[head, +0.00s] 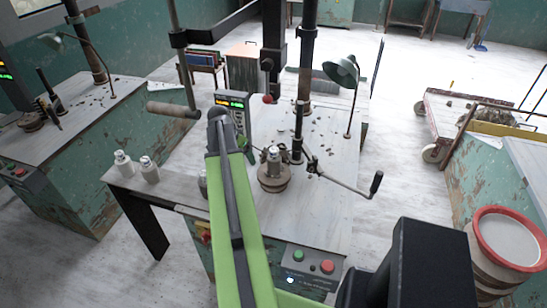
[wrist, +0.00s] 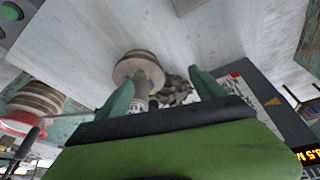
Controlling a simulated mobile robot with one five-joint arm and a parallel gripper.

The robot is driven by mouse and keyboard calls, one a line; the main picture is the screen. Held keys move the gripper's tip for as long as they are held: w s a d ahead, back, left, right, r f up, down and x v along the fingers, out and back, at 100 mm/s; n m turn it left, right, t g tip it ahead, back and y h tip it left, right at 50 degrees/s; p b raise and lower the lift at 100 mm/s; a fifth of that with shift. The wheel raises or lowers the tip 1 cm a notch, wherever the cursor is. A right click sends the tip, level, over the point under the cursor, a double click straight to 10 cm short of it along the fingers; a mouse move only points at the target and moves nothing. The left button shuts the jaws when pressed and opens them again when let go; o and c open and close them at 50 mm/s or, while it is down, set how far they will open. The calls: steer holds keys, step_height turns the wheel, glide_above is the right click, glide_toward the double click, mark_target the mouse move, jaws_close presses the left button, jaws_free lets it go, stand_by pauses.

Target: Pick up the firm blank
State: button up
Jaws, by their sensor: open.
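I cannot tell for sure which thing is the firm blank. Two small pale bottle-shaped pieces, the left one (head: 123,163) and the right one (head: 149,169), stand upright on the bench's left end. A grey piece (head: 203,183) is mostly hidden behind my green arm. A round stacked holder (head: 274,178) with a pale-topped piece (head: 274,155) stands under the machine's column. In the wrist view my gripper (wrist: 160,76) is open, its teal fingers apart. A round stacked piece (wrist: 137,70) and dark clutter show beyond the fingers. I see nothing clearly held.
The machine bench (head: 335,165) carries a display box (head: 235,112), a crank handle (head: 376,183), a lamp (head: 342,72) and scattered crumbs. Another bench (head: 85,95) stands left. A red-rimmed drum (head: 490,265) and a cart (head: 440,110) stand right. Open floor lies behind.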

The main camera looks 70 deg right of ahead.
mark_target(273, 151)
steer(key=s+d+m, duration=0.1)
steer(key=s+d, duration=0.1)
steer(key=s, duration=0.1)
steer(key=s+d+r+m, duration=0.1)
steer(key=s+d, duration=0.1)
steer(key=s, duration=0.1)
steer(key=s+d+m+g, duration=0.1)
steer(key=s+d, duration=0.1)
steer(key=s, duration=0.2)
steer(key=shift+d+r+m, duration=0.2)
steer(key=shift+d+m, duration=0.1)
steer(key=shift+d, duration=0.05)
steer(key=b+x, duration=0.2)
steer(key=shift+f, duration=0.3)
steer(key=shift+r, duration=0.1)
steer(key=b+x, duration=0.3)
steer(key=w+b+x, duration=0.1)
steer(key=b+x, duration=0.1)
steer(key=shift+a+f, duration=0.15)
steer(key=shift+f, duration=0.25)
steer(key=shift+r, duration=0.2)
steer(key=shift+c, duration=0.3)
jaws_close()
